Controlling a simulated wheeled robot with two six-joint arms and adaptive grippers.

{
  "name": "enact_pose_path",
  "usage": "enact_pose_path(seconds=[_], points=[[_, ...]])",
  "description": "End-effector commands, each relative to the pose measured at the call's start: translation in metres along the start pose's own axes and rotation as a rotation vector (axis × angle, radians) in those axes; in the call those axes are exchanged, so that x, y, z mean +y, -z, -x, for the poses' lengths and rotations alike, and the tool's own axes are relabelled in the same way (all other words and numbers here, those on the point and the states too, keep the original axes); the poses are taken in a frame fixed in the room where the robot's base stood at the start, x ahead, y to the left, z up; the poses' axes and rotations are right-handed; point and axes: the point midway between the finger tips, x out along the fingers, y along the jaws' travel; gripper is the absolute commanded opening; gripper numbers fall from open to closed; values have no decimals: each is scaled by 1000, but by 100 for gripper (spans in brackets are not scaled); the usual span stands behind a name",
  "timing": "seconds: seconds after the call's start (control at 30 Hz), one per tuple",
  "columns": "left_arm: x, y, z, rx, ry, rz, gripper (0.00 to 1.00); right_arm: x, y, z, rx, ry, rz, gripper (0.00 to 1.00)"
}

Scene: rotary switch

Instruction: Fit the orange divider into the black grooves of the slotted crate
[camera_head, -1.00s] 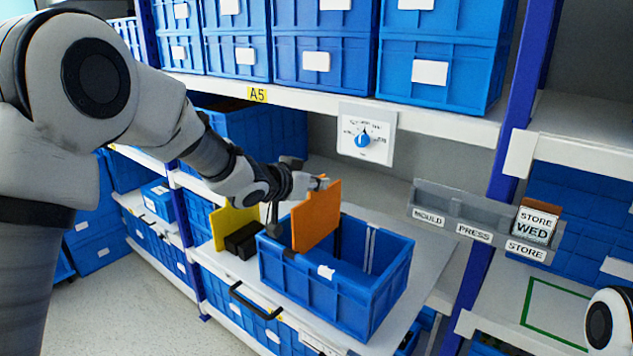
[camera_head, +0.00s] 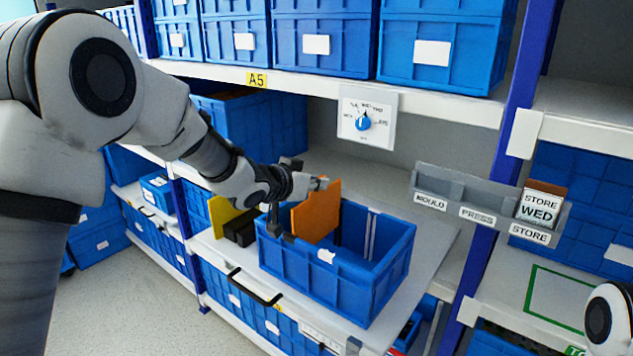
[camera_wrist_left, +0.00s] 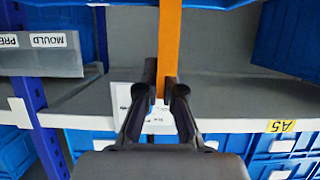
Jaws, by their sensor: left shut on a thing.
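The orange divider (camera_head: 318,212) stands upright, its lower part down inside the slotted crate (camera_head: 330,285) near the crate's left end. My left gripper (camera_head: 320,184) is shut on the divider's upper edge. In the left wrist view the two fingers of my left gripper (camera_wrist_left: 166,100) pinch the orange divider (camera_wrist_left: 170,45) from both sides. A pair of black and white groove strips (camera_head: 370,237) shows on the crate's far wall. The divider's bottom edge is hidden by the crate's near wall, so I cannot tell whether it sits in the black grooves. My right gripper is out of view.
A yellow panel (camera_head: 222,215) and black blocks (camera_head: 240,228) stand left of the crate on the shelf. A rotary switch (camera_head: 364,122) hangs behind. A grey card rack (camera_head: 470,207) is at right. Bare shelf (camera_head: 425,250) lies right of the crate.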

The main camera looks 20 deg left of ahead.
Motion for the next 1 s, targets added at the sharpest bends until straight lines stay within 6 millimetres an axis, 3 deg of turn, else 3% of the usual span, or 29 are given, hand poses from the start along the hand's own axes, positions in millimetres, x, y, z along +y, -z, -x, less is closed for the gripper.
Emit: enact_pose_path(seconds=[1.0], points=[[0, -39, -16, 1, 0, 0, 0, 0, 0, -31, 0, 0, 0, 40]])
